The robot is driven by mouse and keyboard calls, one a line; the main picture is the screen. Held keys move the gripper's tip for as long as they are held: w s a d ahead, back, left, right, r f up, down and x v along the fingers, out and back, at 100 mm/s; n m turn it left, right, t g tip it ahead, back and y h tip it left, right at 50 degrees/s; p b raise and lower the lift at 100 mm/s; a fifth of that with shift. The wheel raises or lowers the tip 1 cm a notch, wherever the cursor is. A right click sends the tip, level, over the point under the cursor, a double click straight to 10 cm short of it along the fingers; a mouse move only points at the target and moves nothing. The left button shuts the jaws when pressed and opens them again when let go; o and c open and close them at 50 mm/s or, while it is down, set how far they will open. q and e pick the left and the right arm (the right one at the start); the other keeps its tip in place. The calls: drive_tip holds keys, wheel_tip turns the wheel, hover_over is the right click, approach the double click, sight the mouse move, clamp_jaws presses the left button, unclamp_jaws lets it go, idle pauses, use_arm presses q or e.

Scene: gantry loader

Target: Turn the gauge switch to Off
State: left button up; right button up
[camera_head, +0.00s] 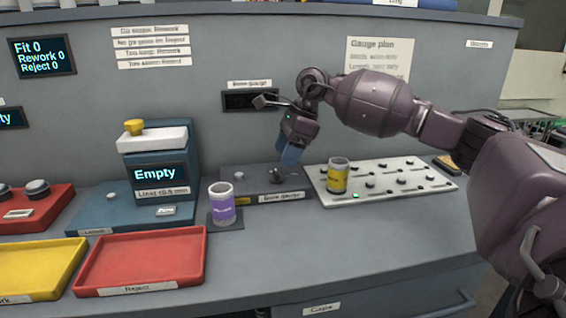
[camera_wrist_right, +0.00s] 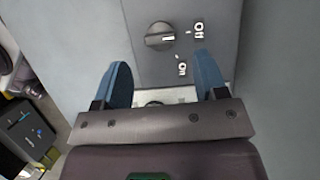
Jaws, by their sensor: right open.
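The gauge switch (camera_wrist_right: 159,37) is a round dark knob with a white mark, on a grey panel in the right wrist view. My right gripper's blue fingers (camera_wrist_right: 162,88) are open and empty, above the block and apart from the knob. My left gripper is not in view.
A purple-labelled can (camera_head: 222,205) stands left of the block. A yellow-labelled can (camera_head: 338,177) stands on the pale tray (camera_head: 420,175) to the right. The bore gauge display (camera_head: 250,100) on the back wall looks dark. A red reject tray (camera_head: 150,260) is front left; the front-right counter is clear.

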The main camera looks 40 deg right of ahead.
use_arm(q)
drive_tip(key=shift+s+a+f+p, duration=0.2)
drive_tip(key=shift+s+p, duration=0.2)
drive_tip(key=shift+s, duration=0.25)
use_arm(e)
drive_tip(key=v, duration=0.6)
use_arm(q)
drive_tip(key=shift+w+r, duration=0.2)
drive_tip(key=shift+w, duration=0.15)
